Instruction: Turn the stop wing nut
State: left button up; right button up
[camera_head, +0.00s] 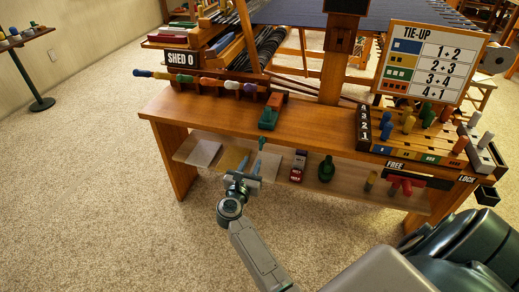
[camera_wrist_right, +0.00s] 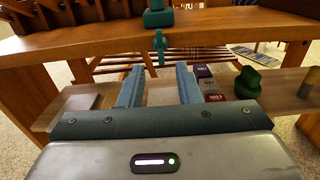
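A teal stop block (camera_head: 268,117) sits on the front edge of the wooden bench and also shows at the top of the right wrist view (camera_wrist_right: 158,17). Below it hangs a small teal wing nut (camera_head: 262,143), which looks upright and narrow in the right wrist view (camera_wrist_right: 160,46). My right gripper (camera_head: 252,168) is in front of the bench, below the wing nut. In the right wrist view its two fingers (camera_wrist_right: 160,80) are apart with nothing between them, and the wing nut is beyond them, not touched. My left gripper is not in view.
Coloured pegs stand on a rack (camera_head: 425,130) at the right, by a TIE-UP board (camera_head: 432,62). Carpet in front is clear.

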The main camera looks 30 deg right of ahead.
aim_at(260, 144)
jog(key=x, duration=1)
jog(key=c, duration=0.7)
jog(key=shift+o, duration=0.2)
